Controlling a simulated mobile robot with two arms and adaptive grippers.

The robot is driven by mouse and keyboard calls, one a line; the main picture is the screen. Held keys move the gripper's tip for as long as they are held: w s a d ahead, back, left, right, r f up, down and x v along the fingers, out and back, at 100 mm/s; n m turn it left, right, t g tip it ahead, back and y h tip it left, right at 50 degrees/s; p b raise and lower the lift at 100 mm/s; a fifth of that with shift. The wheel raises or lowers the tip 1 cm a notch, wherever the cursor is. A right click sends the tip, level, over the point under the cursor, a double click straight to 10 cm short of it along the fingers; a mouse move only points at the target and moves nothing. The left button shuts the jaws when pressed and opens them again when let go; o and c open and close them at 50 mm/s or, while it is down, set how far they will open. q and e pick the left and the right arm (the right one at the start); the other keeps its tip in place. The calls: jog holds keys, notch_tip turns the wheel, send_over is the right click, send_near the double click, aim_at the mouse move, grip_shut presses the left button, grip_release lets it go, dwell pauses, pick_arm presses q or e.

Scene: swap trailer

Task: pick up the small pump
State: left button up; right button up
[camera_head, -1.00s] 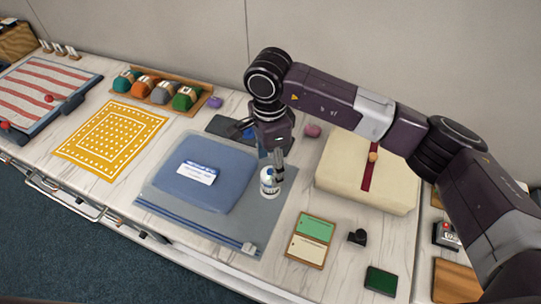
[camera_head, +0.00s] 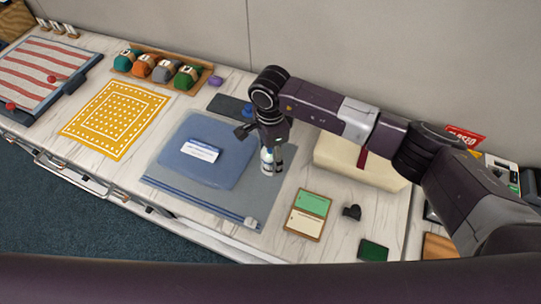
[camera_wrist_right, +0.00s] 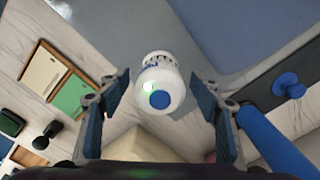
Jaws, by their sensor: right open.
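The small pump (camera_head: 267,161) is white with a blue top and stands on the grey part of a flat bag (camera_head: 235,194). In the right wrist view the pump (camera_wrist_right: 160,92) shows from above, between the two fingers with a gap on each side. My right gripper (camera_head: 274,148) is open and empty at the pump, partly covering it in the head view. In the wrist view the right gripper (camera_wrist_right: 160,98) has its fingers spread left and right of the pump. I cannot tell how far down they reach. My left gripper is not in view.
A cream folded bundle (camera_head: 335,163) lies right of the gripper. A green and cream card holder (camera_head: 307,214) and a small black object (camera_head: 352,212) lie in front. A dark tray with a blue knob (camera_wrist_right: 290,85) is close by. A yellow cloth (camera_head: 115,118) lies left.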

jog(key=c, duration=1.6)
jog(key=shift+o, duration=0.2)
jog(key=shift+r, duration=0.1)
